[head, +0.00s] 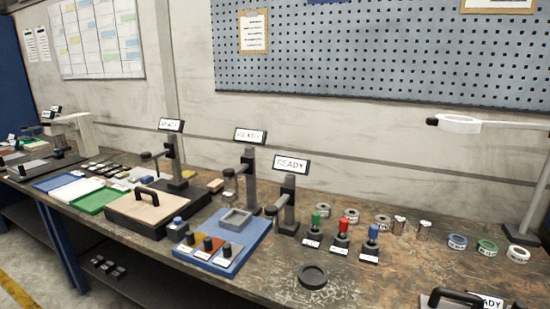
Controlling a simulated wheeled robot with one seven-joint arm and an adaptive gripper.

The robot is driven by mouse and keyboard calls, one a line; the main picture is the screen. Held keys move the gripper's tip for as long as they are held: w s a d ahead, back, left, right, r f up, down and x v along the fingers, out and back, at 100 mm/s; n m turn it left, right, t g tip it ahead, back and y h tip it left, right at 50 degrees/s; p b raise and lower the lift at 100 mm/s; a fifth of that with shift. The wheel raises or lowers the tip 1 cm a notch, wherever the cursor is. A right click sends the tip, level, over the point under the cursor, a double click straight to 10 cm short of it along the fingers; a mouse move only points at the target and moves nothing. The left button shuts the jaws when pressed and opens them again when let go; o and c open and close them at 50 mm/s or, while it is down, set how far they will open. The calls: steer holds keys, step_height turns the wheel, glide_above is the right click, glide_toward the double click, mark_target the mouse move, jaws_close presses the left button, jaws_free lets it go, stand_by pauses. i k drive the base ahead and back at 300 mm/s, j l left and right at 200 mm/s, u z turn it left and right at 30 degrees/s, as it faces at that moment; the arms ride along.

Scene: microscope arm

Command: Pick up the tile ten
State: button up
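Several small dark and light flat pieces (103,165) lie on the workbench (290,254) at the left, behind the coloured trays. They may be tiles, but any marks on them are too small to read. I cannot tell which piece, if any, is tile ten. My gripper is not in view.
Blue, white and green trays (98,200) lie at the left front. A handled box (126,214), a blue tray with knobs (254,222), and several stands with READY signs (290,164) fill the middle. Coloured-top posts, rings and a lamp (460,124) stand to the right.

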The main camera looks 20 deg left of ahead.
mark_target(125, 174)
steer(key=i+j, duration=0.1)
steer(key=j, duration=0.45)
steer(key=i+j, duration=0.1)
steer(key=j, duration=0.4)
steer(key=i+j, duration=0.1)
steer(key=j, duration=0.45)
steer(key=i+j, duration=0.1)
steer(key=j, duration=0.4)
steer(key=i+j, duration=0.1)
steer(key=j, duration=0.45)
steer(key=j+u, duration=0.15)
steer(key=u, duration=0.25)
steer(key=j+u, duration=0.15)
steer(key=u, duration=0.2)
steer(key=i+j+u, duration=0.1)
steer(key=u, duration=0.3)
steer(key=i+u, duration=0.1)
steer(key=u, duration=0.25)
steer(key=j, duration=0.05)
